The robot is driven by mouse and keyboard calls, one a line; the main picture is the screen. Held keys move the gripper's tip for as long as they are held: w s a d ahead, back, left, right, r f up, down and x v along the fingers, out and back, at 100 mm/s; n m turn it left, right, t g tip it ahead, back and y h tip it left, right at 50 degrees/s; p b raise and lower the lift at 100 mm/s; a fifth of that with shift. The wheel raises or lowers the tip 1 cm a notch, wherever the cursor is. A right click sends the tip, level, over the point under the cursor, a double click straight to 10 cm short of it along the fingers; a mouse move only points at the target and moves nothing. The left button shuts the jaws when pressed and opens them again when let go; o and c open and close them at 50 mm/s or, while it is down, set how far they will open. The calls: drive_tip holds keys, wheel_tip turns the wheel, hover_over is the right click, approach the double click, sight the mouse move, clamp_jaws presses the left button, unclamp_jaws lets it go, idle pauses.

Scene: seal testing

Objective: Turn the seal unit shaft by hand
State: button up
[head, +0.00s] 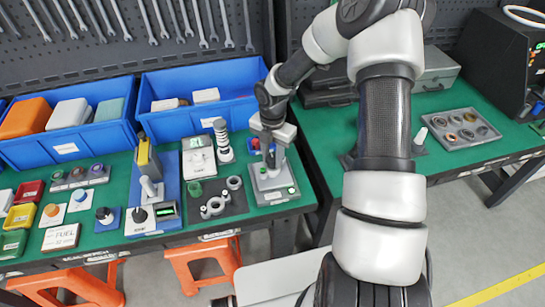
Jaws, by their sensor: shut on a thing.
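A grey seal unit (274,189) with a flat base and a green light stands on the green bench mat, right of the middle of the left bench. My arm reaches over from the right, and my gripper (270,154) points down at the top of this unit. It is shut on the unit's shaft. The shaft itself is mostly hidden by the fingers and wrist, so its turn angle cannot be seen.
Just left are a dark pad with metal rings (217,207), a white device with a green display (198,160) and a ribbed black-and-white cylinder (222,138). A blue bin (236,112) stands behind. A grey tray of rings (440,139) lies on the right bench.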

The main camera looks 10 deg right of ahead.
drive_tip(key=shift+m, duration=0.6)
drive_tip(key=shift+m+b, duration=0.75)
drive_tip(key=shift+m, duration=2.05)
drive_tip(key=shift+a+m+b, duration=0.1)
drive_tip(key=shift+m+b, duration=1.05)
drive_tip(key=shift+m, duration=2.25)
drive_tip(key=shift+m+b, duration=0.8)
drive_tip(key=shift+m, duration=1.5)
drive_tip(key=shift+m+b, duration=0.6)
drive_tip(key=shift+m, duration=1.9)
drive_tip(key=o, duration=1)
drive_tip(key=shift+o, duration=0.2)
